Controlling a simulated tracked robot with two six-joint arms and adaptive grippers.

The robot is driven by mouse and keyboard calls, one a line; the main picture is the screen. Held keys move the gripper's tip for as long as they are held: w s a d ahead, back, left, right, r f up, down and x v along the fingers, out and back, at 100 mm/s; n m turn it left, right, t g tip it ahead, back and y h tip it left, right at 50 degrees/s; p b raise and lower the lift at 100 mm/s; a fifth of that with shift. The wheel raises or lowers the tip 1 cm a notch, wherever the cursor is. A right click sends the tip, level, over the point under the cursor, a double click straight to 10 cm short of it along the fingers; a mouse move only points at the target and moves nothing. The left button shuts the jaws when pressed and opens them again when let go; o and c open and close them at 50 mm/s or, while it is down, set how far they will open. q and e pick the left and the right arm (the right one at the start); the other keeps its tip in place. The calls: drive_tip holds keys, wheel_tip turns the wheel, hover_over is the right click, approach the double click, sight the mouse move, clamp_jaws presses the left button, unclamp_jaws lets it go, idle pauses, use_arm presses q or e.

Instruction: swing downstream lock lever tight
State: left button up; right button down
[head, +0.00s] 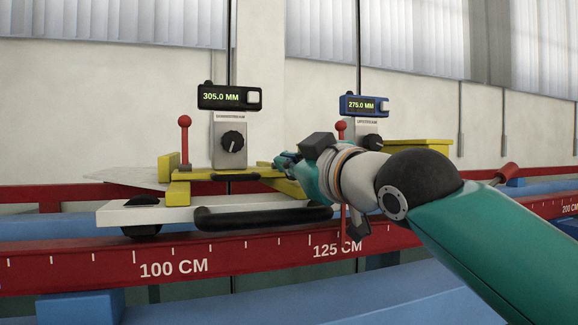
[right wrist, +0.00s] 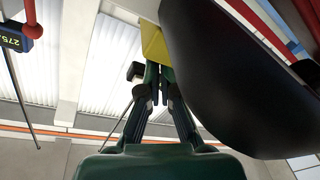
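The left-hand carriage (head: 130,214) on the flume rail carries a 305.0 MM display (head: 229,97); its small label is too fine to read surely. Its red ball-topped lever (head: 185,140) stands upright at the left end of the yellow frame (head: 222,174). My right gripper (head: 279,161) is at the right end of that frame, well right of this lever. In the right wrist view its fingers (right wrist: 157,84) are close together, with nothing visible between them. A yellow block (right wrist: 153,42) shows just beyond the tips. My left gripper is out of view.
A second carriage with a blue 275.0 MM display (head: 365,106) stands behind my right arm, with its own red lever (head: 341,127). A black bar handle (head: 262,217) runs along the near carriage's front. The red scale rail (head: 215,256) crosses below.

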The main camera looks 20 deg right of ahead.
drive_tip(key=shift+f, duration=0.25)
